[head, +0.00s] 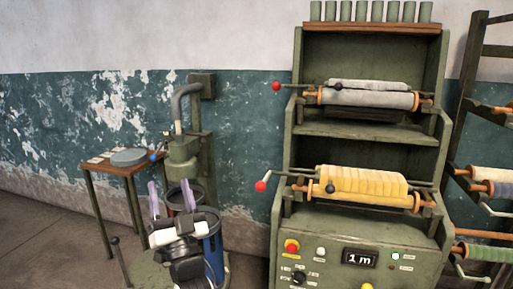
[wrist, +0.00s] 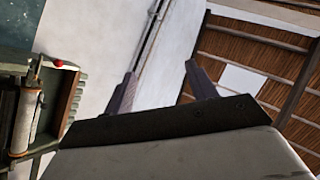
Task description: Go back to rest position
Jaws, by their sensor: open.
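My gripper (head: 170,199) is in the lower left of the head view, its two purple-grey fingers pointing up and standing apart. It is open, with nothing between the fingers. It is in front of a green machine with a grey pipe (head: 184,147) and a blue bin (head: 213,250). In the wrist view my gripper (wrist: 160,88) also shows two separated fingers, with pale wall and a brown slatted ceiling beyond them.
A green cabinet (head: 362,237) with a grey roll (head: 366,97), a yellow roll (head: 362,185) and red-knobbed cranks stands right of my gripper. A rack (head: 465,110) with rolls stands far right. Floor at lower left is clear.

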